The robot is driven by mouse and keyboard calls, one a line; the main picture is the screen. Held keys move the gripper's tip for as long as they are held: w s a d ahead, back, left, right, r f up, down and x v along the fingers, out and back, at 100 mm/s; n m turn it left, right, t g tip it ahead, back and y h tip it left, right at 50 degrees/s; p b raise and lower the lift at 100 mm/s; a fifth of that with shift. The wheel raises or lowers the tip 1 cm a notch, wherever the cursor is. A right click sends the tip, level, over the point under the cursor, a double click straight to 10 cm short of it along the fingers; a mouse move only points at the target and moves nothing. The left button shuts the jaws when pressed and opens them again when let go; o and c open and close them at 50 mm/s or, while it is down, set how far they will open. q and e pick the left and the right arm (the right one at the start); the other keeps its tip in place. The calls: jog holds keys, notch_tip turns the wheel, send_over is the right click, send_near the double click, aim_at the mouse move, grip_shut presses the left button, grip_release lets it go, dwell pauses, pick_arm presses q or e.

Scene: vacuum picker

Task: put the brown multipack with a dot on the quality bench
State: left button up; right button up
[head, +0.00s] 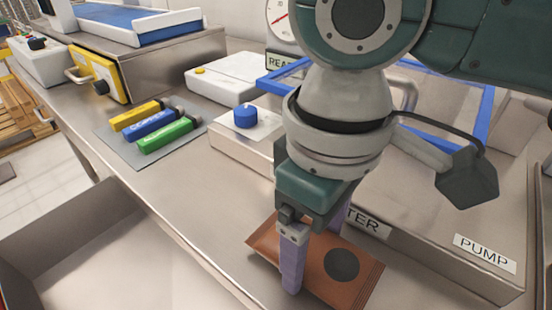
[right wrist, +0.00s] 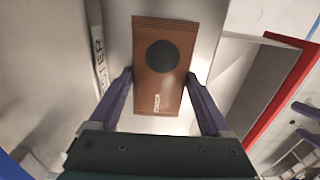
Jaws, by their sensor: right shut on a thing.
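The brown multipack (head: 340,272) is a flat brown packet with a large dark dot on its face. In the head view it is low on the steel bench top (head: 190,195), near the front edge; I cannot tell whether it touches the steel. My right gripper (head: 308,262) points down with its purple fingers shut on the packet. In the right wrist view the packet (right wrist: 158,100) sits between the two fingertips (right wrist: 159,78), one at each long side. I cannot tell which surface is the quality bench.
A blue-knobbed box (head: 246,117) and a mat with yellow, blue and green tools (head: 150,128) lie left. A grey bin (head: 90,250) is below the front edge.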

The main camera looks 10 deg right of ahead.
aim_at(313, 248)
pick_arm(q)
jog(key=shift+d, duration=0.1)
pick_arm(e)
jog(key=shift+f, duration=0.15)
jog(key=o, duration=1.3)
jog(key=shift+o, duration=0.2)
jog(key=shift+r, duration=0.2)
pick_arm(q)
notch_tip(313, 248, up, 3)
jog(key=p, duration=0.2)
jog(key=shift+f+p, duration=0.15)
jog(key=shift+p, duration=0.15)
pick_arm(e)
notch_tip(313, 248, up, 12)
jog(key=shift+a, duration=0.1)
